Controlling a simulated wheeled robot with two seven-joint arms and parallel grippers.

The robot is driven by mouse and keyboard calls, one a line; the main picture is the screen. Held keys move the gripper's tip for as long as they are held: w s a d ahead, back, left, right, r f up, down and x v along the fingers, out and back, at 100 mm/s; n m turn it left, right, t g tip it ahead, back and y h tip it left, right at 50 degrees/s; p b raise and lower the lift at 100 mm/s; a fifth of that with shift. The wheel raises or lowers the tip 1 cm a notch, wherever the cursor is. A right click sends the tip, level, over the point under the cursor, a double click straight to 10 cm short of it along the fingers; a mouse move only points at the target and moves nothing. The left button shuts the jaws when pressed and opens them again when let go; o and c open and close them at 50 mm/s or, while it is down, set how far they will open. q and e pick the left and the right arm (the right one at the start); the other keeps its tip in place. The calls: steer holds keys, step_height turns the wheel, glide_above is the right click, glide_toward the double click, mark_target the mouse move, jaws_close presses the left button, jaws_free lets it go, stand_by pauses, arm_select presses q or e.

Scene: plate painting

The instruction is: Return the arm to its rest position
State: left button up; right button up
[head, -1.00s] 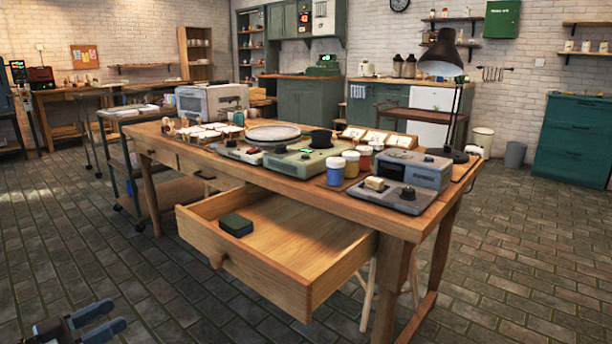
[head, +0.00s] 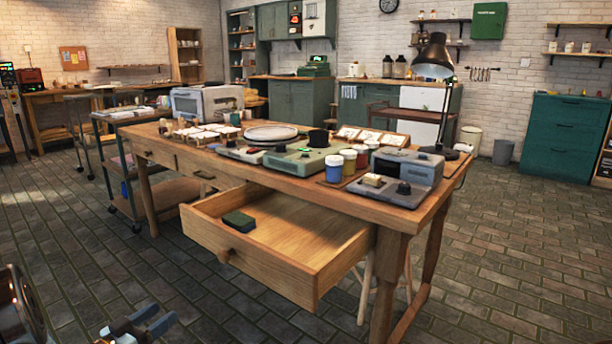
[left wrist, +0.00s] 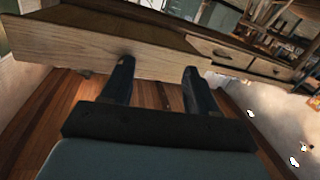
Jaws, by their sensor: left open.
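My left gripper (head: 150,322) is low at the bottom left of the head view, in front of the desk and apart from it. Its two dark fingers are spread and empty; they also show in the left wrist view (left wrist: 157,80), with the wooden front of the pulled-out drawer (left wrist: 90,45) beyond them. Part of my left arm (head: 22,305) shows at the lower left corner. My right gripper is not in either view.
The desk (head: 400,216) has its drawer (head: 262,268) pulled out, with a dark green block (head: 238,220) inside. Plates, paint jars (head: 348,160), devices and a lamp (head: 434,60) crowd the desktop. A cart (head: 170,195) stands left. The floor in front is clear.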

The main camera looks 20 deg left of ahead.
arm_select(q)
steer(key=w+d+f+n+g+y+p, duration=0.1)
steer(key=w+d+f+n+g, duration=0.15)
steer(key=d+f, duration=0.6)
steer(key=w+d+f+n+g, duration=0.1)
steer(key=w+d+f+g, duration=0.2)
steer(key=d+f, duration=0.5)
steer(key=s+d+f+g, duration=0.5)
steer(key=s+d+f, duration=0.1)
steer(key=s+d, duration=0.3)
steer(key=s+d+f+g+h+p, duration=0.1)
steer(key=s+d+f+g, duration=0.4)
steer(key=s+d+f, duration=0.2)
steer(key=s+d, duration=0.2)
steer(key=d, duration=0.2)
steer(key=shift+m+h, duration=0.3)
steer(key=shift+m, duration=0.05)
